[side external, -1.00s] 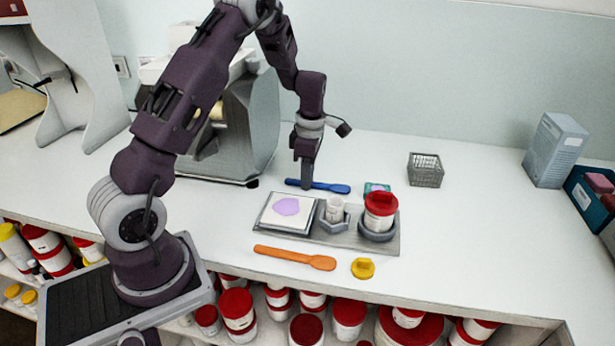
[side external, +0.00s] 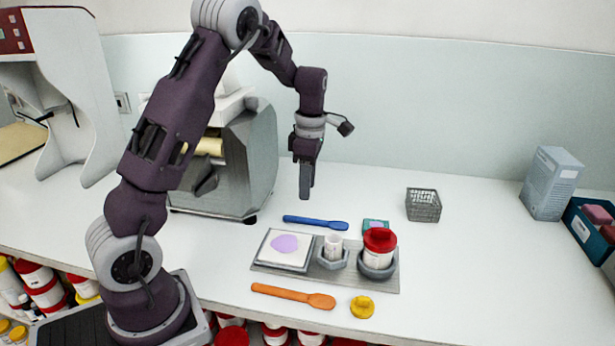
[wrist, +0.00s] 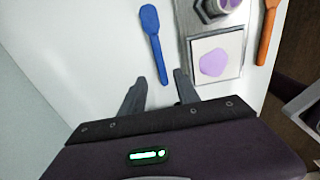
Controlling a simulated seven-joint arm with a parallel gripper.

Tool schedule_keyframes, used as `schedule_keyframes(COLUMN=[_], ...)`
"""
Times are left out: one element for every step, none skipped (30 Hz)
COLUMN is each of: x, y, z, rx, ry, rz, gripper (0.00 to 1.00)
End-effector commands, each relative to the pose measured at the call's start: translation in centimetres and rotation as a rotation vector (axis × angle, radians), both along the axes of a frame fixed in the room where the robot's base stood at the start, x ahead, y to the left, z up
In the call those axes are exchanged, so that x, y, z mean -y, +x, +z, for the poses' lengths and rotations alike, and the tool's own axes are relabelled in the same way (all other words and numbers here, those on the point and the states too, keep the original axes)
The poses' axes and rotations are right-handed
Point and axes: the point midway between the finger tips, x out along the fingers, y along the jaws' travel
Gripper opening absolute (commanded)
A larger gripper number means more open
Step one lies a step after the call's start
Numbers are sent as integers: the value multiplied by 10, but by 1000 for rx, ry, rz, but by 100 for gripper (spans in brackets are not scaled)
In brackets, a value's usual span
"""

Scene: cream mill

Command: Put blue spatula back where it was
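The blue spatula (side external: 315,222) lies flat on the white counter, behind the grey tray, and it also shows in the wrist view (wrist: 151,32). Its broad end points right in the side view. My gripper (side external: 305,194) is in the air above the spatula's handle end, apart from it. In the wrist view my gripper's two fingers (wrist: 160,93) are spread with nothing between them.
The grey tray (side external: 330,285) holds a white tile with a purple smear (side external: 284,243), a small white cup (side external: 333,245) and a red-lidded jar (side external: 379,248). An orange spatula (side external: 293,295) and yellow lid (side external: 362,307) lie in front. A wire basket (side external: 423,205) stands behind right.

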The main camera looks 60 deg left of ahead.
Motion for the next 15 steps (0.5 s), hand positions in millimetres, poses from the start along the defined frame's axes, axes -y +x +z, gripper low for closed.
schedule_keyframes(x=[0,0,1,1,1,2,5,11,21,32,45,65,81,96,116], y=[1,2,1,1,1,1,0,-3,-8,-15,-23,-38,-51,-66,-88], z=[10,15,21,25,28,32,37,44,56,68,82,100,113,124,138], rx=[3,3,2,2,1,4,10,21,43,66,92,132,163,192,228], ry=[1,2,1,1,1,0,-4,-10,-19,-25,-30,-31,-22,-9,22], rz=[-1,-2,-2,-2,-2,-11,-31,-69,-152,-239,-348,-517,-659,-805,-1008], gripper=[38,38,38,38,38,38,38,38,38,38,38,38,38,38,38])
